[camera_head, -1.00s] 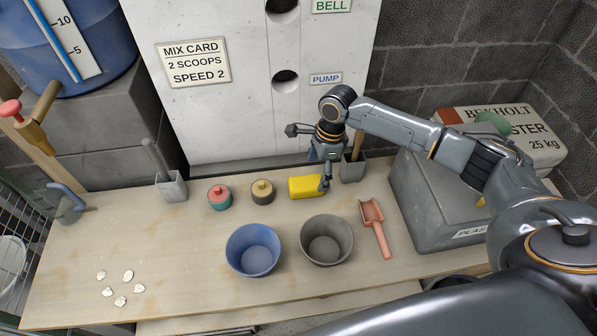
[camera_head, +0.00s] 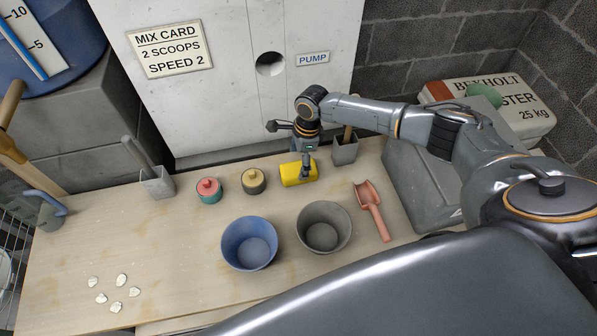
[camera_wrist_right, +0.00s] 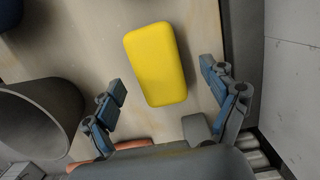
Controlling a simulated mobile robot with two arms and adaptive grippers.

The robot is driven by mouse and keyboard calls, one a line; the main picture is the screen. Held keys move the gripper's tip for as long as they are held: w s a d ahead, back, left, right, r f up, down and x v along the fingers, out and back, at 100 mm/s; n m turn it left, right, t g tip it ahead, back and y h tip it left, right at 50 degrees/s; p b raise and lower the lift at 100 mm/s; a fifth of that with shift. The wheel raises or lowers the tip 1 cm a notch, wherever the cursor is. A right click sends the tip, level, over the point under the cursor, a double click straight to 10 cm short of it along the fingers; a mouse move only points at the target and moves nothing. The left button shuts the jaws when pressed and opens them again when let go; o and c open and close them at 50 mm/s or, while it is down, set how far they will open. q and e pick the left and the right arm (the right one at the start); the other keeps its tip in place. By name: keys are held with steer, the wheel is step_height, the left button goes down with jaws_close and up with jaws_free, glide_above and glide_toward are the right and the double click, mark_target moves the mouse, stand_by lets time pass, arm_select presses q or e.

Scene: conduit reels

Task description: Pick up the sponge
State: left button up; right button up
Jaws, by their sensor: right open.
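The yellow sponge (camera_head: 298,174) lies flat on the wooden bench, right of the dark-and-tan lidded pot. In the right wrist view the sponge (camera_wrist_right: 156,64) is a rounded yellow block in front of the fingers. My right gripper (camera_head: 306,170) is over the right end of the sponge in the head view, partly covering it. The right wrist view shows the right gripper (camera_wrist_right: 165,90) open, its blue-padded fingers apart on either side of the sponge's near end, with nothing held. My left gripper is not in view.
A grey holder (camera_head: 345,150) stands close right of the sponge. A red-and-teal pot (camera_head: 208,190) and a tan-lidded pot (camera_head: 253,181) stand left. A blue bucket (camera_head: 249,243), grey bucket (camera_head: 324,227) and pink scoop (camera_head: 371,209) are in front. White chips (camera_head: 101,298) lie front left.

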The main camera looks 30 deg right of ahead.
mark_target(299, 167)
steer(key=f, duration=0.4)
steer(key=shift+s+a, duration=0.1)
steer(key=shift+s, duration=0.1)
steer(key=shift+f, duration=0.15)
steer(key=shift+c, duration=0.6)
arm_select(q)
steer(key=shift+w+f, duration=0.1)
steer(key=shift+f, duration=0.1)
arm_select(e)
steer(key=c, duration=1)
steer(key=shift+r, duration=0.35)
step_height(299, 167, up, 2)
steer(key=shift+r, duration=0.1)
arm_select(q)
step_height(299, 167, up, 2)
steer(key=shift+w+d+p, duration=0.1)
steer(key=shift+p, duration=0.7)
arm_select(e)
steer(key=s+a+r, duration=0.2)
steer(key=a+r, duration=0.1)
steer(key=a, duration=0.1)
steer(key=s+a+r, duration=0.5)
steer(key=a+r, duration=0.2)
steer(key=shift+s+a+r, duration=0.1)
steer(key=shift+s+a, duration=0.2)
steer(key=shift+s, duration=0.1)
